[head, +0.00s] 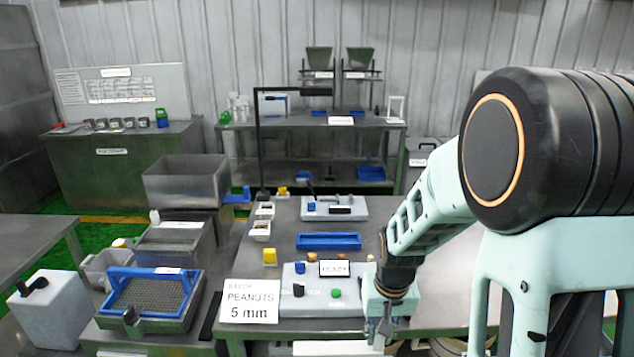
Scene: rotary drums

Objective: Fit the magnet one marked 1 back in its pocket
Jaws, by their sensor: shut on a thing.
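My gripper (378,334) hangs pointing down at the front edge of the table, right of the grey control panel (300,306). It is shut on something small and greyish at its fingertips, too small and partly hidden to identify. I cannot make out a magnet marked 1 or its pocket in this head view. A white flat surface (330,349) shows at the bottom edge, just left of the fingertips.
The panel bears a READY sign (334,268), a black switch and a green button (336,293). A blue tray (328,241) lies behind it. A blue-framed sieve (150,292) is further left. My arm hides the table's right side.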

